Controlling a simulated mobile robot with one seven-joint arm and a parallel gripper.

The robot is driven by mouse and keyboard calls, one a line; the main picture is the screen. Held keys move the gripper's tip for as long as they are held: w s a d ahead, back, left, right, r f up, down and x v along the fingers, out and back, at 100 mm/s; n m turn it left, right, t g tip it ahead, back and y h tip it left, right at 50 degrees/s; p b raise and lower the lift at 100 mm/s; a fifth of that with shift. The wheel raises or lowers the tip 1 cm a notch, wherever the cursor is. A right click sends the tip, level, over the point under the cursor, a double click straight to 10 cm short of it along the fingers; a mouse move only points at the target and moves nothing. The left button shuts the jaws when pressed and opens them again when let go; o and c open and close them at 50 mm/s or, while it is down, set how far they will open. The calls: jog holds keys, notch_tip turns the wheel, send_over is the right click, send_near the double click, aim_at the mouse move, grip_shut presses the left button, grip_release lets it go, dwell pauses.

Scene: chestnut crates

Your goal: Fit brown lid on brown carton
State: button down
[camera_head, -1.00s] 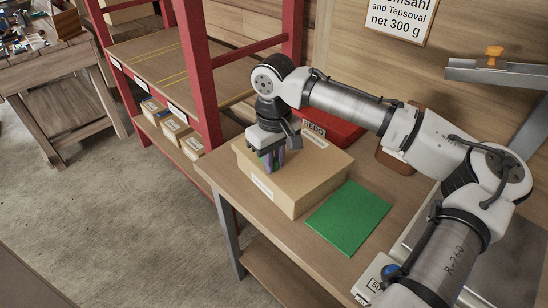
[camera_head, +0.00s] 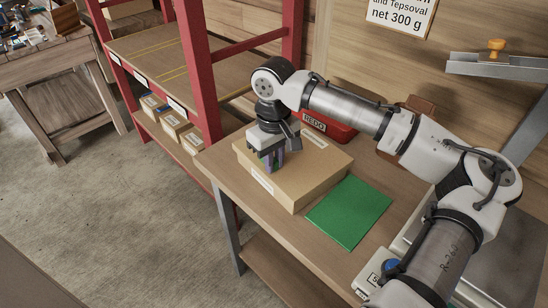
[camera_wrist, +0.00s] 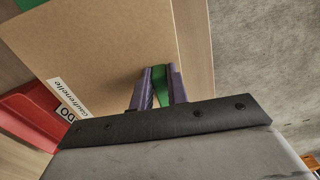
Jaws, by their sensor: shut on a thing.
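The brown lid (camera_head: 312,162) lies level over the brown carton (camera_head: 318,192) on the wooden bench. In the head view their edges look lined up, and I cannot tell whether a thin gap is left between them. The carton's side bears a white label. My gripper (camera_head: 274,164) points down at the lid's left part. In the wrist view, the purple fingers of my gripper (camera_wrist: 160,85) are shut on a narrow green piece standing on the lid (camera_wrist: 110,50), which looks like its grip. The carton's inside is hidden.
A green sheet (camera_head: 349,211) lies flat at the carton's right. A red REDO box (camera_head: 335,133) stands close behind, with a brown object (camera_head: 417,112) near the wall. A red-posted shelf (camera_head: 199,80) stands at the left.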

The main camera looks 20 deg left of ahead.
jog(key=shift+f, duration=0.2)
jog(key=c, duration=1.3)
grip_release()
